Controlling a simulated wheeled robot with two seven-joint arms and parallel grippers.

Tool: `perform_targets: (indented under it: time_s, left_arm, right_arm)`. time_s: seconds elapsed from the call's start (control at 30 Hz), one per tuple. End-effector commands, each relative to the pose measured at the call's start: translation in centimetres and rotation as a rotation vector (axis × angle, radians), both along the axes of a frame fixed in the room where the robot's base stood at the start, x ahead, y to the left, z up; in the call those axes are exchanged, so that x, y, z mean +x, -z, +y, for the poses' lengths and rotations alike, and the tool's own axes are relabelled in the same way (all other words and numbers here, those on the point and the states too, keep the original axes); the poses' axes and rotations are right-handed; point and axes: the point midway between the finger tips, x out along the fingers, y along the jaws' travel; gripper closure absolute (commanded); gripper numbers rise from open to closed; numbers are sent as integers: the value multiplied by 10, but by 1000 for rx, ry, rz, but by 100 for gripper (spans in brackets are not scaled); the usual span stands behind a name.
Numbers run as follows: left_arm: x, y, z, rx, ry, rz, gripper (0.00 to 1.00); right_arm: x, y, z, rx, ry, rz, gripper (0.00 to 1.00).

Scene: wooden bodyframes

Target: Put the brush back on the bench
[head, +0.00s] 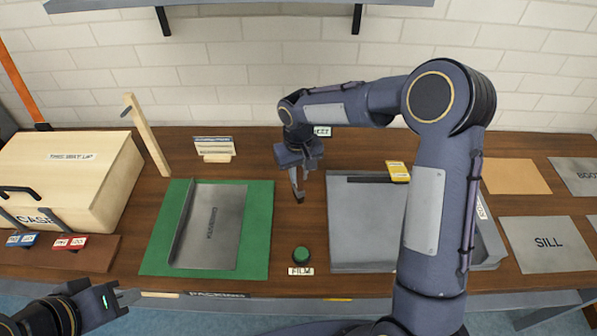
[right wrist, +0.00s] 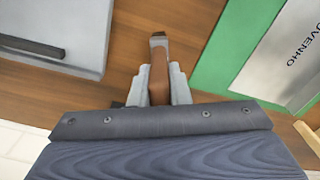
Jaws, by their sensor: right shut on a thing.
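My right gripper (head: 298,188) is over the middle of the wooden bench (head: 340,150), between the green mat and the grey tray. In the right wrist view, my right gripper (right wrist: 159,88) is shut on the brush (right wrist: 158,70). The brush has a brown handle and a dark end that points away from the gripper. In the head view the brush is small and mostly hidden by the fingers. I cannot tell if its end touches the bench. My left gripper (head: 122,297) is at the lower left, in front of the bench edge, with no object seen in it.
A green mat (head: 258,230) with a grey metal sheet (head: 212,225) lies left of the gripper. A grey tray (head: 365,225) is to the right. A wooden case (head: 75,160) is at left.

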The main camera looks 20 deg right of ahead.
Motion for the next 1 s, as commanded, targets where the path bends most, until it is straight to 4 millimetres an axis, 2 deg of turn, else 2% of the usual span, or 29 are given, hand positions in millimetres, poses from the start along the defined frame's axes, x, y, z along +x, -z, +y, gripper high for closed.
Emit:
perform_targets:
  time_s: [0.03,0.2,0.57,0.67,1.0]
  left_arm:
    - [0,2,0,0,0,0,100]
    - [0,1,0,0,0,0,100]
    - [0,-3,0,0,0,0,100]
    - [0,0,0,0,0,0,100]
    - [0,5,0,0,0,0,100]
  right_arm:
    - [0,2,0,0,0,0,82]
    - [0,1,0,0,0,0,62]
    - [0,-5,0,0,0,-1,62]
    - [1,-18,1,0,1,-4,62]
    - [1,-90,1,2,0,-5,62]
